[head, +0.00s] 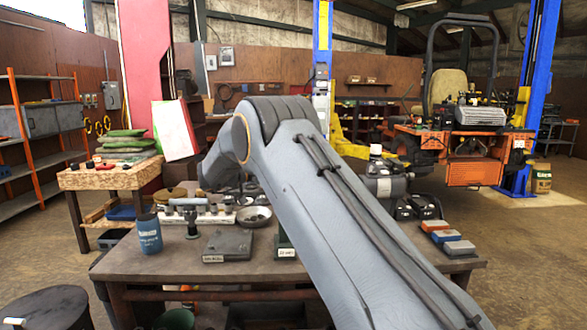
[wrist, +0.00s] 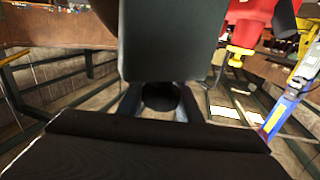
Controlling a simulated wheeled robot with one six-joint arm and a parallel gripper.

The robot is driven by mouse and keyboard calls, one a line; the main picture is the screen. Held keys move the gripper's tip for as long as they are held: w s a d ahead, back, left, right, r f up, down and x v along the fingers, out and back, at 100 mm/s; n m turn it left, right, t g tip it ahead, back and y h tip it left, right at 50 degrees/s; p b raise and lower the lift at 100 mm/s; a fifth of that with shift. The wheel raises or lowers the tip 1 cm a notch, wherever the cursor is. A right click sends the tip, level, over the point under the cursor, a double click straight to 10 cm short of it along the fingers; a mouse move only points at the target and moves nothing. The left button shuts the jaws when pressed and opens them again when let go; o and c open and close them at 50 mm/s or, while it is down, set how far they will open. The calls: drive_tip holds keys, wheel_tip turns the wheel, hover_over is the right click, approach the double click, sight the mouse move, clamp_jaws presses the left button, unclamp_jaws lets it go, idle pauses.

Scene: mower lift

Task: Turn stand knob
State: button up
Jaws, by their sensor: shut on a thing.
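In the wrist view, a dark round knob (wrist: 161,96) shows between the two fingers of my gripper (wrist: 160,108). The fingers stand on either side of it, and my gripper is shut on it. A large dark block fills the top middle of that view and hides what lies beyond the knob. In the head view, my own grey arm crosses the bench and hides the gripper and the knob. A dark green labelled base (head: 285,250) shows partly beside my arm; whether the knob belongs to it I cannot tell.
The workbench (head: 130,268) holds a blue cup (head: 148,234), a dark flat block (head: 228,245), a metal bowl (head: 254,216) and several small coloured blocks (head: 447,237) at right. A round black stool (head: 48,308) stands at lower left. An orange mower (head: 475,172) stands behind.

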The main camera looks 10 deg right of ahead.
drive_tip(key=o, duration=1)
drive_tip(key=a+b, duration=0.1)
drive_tip(key=a, duration=0.1)
drive_tip(key=s+a+b, duration=0.1)
drive_tip(key=a, duration=0.4)
drive_tip(key=shift+s+a+b, duration=0.25)
drive_tip(key=shift+a+b, duration=0.05)
drive_tip(key=shift+b, duration=0.1)
